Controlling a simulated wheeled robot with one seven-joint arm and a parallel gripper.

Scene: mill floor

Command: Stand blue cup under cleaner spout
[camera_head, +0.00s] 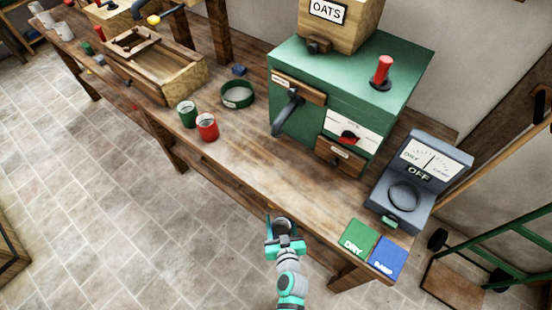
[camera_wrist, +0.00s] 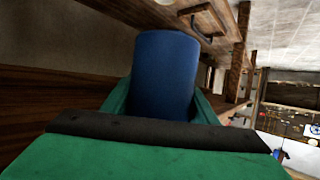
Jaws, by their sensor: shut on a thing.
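The blue cup (camera_wrist: 165,75) is between the two green fingers of my gripper (camera_wrist: 160,105) in the wrist view, and the gripper is shut on it. In the head view my gripper (camera_head: 284,240) is at the bench's front edge, below and in front of the cleaner; the cup's blue side is hard to make out there. The green cleaner (camera_head: 335,72) stands on the bench with a wooden OATS hopper (camera_head: 338,22) on top. Its dark spout (camera_head: 287,112) slants down from the left front. I see no cup under the spout.
Green (camera_head: 187,114) and red (camera_head: 207,127) cups and a green ring-shaped dish (camera_head: 238,95) stand left of the spout. A grey meter (camera_head: 418,180) reading OFF and DRY (camera_head: 358,240) and DAMP (camera_head: 388,257) pads are at right. Bench (camera_head: 255,150) before the spout is clear.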

